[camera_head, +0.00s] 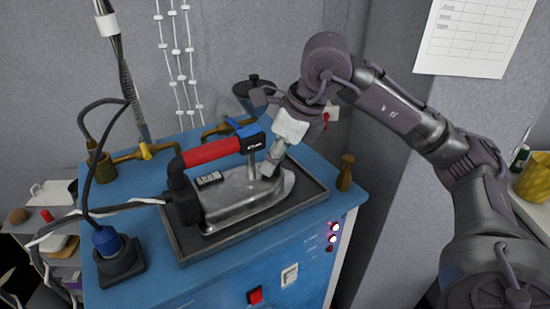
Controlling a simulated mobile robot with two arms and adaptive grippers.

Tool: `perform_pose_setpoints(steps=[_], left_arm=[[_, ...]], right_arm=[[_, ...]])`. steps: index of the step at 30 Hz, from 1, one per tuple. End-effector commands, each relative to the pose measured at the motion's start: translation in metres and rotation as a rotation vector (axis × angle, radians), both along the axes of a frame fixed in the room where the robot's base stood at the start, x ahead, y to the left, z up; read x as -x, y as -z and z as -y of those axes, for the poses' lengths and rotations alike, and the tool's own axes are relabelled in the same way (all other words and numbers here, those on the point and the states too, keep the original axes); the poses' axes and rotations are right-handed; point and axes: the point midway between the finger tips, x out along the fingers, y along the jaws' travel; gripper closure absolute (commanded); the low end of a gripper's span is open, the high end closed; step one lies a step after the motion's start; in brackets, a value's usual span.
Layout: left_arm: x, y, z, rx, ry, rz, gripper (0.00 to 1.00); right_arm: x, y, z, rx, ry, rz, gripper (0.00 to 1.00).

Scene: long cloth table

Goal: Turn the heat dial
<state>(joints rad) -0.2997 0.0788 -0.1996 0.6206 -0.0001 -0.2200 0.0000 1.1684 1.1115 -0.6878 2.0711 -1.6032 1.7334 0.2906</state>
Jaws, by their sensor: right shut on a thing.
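A steam iron (240,195) with a grey metal body and a red-and-black handle (210,152) rests in a dark tray (187,252) on the blue cabinet. My right gripper (271,167) reaches down from the upper right to the front part of the iron, just right of its front post. Its fingers are shut on what looks like the heat dial, which the fingertips mostly hide, so I cannot read its setting. My left gripper is not in view.
The blue cabinet (215,282) has a red switch and lit buttons on its front. A hose and cables rise at the left from a blue-topped plug (107,240). Brass pipes (128,157) run behind the iron. A small wooden object (346,172) stands right of the tray.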

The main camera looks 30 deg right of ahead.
Motion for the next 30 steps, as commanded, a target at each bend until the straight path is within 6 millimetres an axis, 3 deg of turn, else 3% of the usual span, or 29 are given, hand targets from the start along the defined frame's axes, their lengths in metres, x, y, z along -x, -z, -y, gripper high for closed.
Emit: perform_pose_setpoints(steps=[16,17,21,30], left_arm=[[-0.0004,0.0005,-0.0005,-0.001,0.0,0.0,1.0],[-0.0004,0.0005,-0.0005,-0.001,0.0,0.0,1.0],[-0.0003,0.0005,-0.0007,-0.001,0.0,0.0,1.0],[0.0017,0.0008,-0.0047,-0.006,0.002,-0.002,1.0]], right_arm=[[-0.0003,-0.001,0.0002,0.0,0.03,0.002,0.99],[-0.0002,-0.001,0.0002,0.0,0.03,0.002,0.61],[-0.0001,-0.0008,0.0002,0.0,0.029,0.001,0.4],[0.0002,-0.0014,0.0004,0.0,0.028,0.001,0.4]])
